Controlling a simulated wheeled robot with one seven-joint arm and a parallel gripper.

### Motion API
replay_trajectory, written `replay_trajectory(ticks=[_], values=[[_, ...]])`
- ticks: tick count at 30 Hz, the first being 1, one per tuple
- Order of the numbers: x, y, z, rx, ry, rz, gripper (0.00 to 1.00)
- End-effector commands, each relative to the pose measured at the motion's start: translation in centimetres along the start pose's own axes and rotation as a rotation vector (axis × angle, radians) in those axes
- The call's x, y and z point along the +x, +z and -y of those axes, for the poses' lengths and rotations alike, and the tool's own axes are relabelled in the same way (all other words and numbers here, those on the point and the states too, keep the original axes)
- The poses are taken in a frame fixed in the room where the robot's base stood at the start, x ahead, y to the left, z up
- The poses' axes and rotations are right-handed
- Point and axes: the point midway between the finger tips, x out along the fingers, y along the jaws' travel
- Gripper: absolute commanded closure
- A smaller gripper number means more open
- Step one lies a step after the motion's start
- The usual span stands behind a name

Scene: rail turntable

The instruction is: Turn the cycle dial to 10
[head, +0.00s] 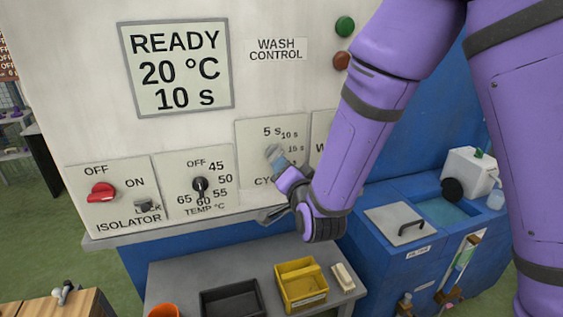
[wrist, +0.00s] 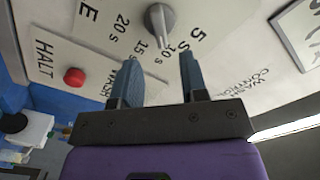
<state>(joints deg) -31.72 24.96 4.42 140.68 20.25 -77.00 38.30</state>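The cycle dial (wrist: 160,20) is a grey knob on the pale panel, at the top of the wrist view. Its ridge appears to point towards the 10 s mark, between 5 s and 15 s. In the head view the dial is largely hidden by my gripper (head: 277,160), in front of the cycle plate (head: 247,140). In the wrist view my gripper (wrist: 159,60) is open, its two blue fingers apart with nothing between them. The knob lies beyond the fingertips, apart from them in the picture. The display (head: 176,68) reads READY, 20 °C, 10 s.
Left of the cycle plate are the temperature dial (head: 200,187) and the red isolator switch (head: 102,192). A red HALT button (wrist: 74,76) lies left of my fingers in the wrist view. Below the panel, a shelf holds a black tray (head: 231,301) and a yellow bin (head: 301,284).

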Motion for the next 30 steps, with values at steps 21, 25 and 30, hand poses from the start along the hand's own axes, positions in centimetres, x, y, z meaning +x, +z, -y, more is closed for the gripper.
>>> replay_trajectory(ticks=[21,25,30], values=[[-4.2,-0.1,0.0,0.0,0.0,0.0,0.6],[-4.0,-0.8,0.0,-0.008,0.016,0.013,0.6],[-3.8,-3.6,0.1,-0.046,0.076,0.075,0.6]])
